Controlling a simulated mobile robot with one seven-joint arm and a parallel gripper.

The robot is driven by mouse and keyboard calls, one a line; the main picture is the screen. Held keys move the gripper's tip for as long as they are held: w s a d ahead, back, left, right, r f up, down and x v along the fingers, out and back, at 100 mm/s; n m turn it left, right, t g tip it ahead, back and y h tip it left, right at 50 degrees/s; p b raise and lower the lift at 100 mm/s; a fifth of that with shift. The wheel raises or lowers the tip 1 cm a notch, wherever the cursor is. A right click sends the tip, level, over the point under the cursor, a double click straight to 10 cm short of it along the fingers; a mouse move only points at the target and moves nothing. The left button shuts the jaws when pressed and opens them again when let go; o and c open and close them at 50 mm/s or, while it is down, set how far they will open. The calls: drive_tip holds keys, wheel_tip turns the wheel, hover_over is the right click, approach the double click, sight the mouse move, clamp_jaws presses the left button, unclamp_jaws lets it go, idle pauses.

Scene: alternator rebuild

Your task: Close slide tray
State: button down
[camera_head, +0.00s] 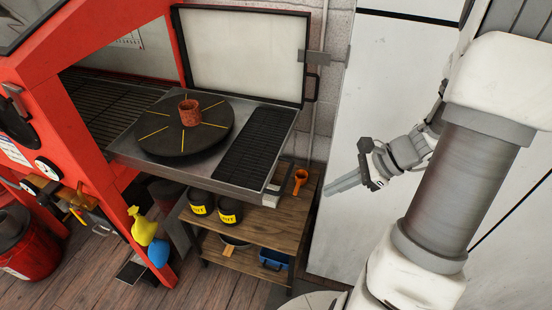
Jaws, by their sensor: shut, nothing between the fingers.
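The slide tray (225,183) is a grey metal tray that sticks out of the opening in the red cabinet's side. It bears a round black turntable (165,140) with yellow lines, and a rusty cylindrical part (189,113) stands on that. A black ribbed mat or grating (255,148) covers the tray's right part. My gripper (328,191) is to the right of the tray, pointing left. Its fingers are shut and empty, apart from the tray.
The red cabinet (110,38) stands at left, its white-panelled door (243,52) open behind the tray. A wooden shelf unit (262,232) below holds black jars (229,212) and an orange cup (300,178). A yellow spray bottle (143,228) hangs near the cabinet. A white cabinet (375,70) is behind my arm.

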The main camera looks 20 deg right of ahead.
drive_tip(key=w+a+f+m+t, duration=0.2)
drive_tip(key=w+a+f+m, duration=0.1)
drive_tip(key=w+a+f, duration=0.3)
drive_tip(key=shift+w+a+f+b, duration=0.2)
drive_tip(key=shift+w+f+b, duration=0.2)
drive_tip(key=shift+w+f, duration=0.45)
idle(0.3)
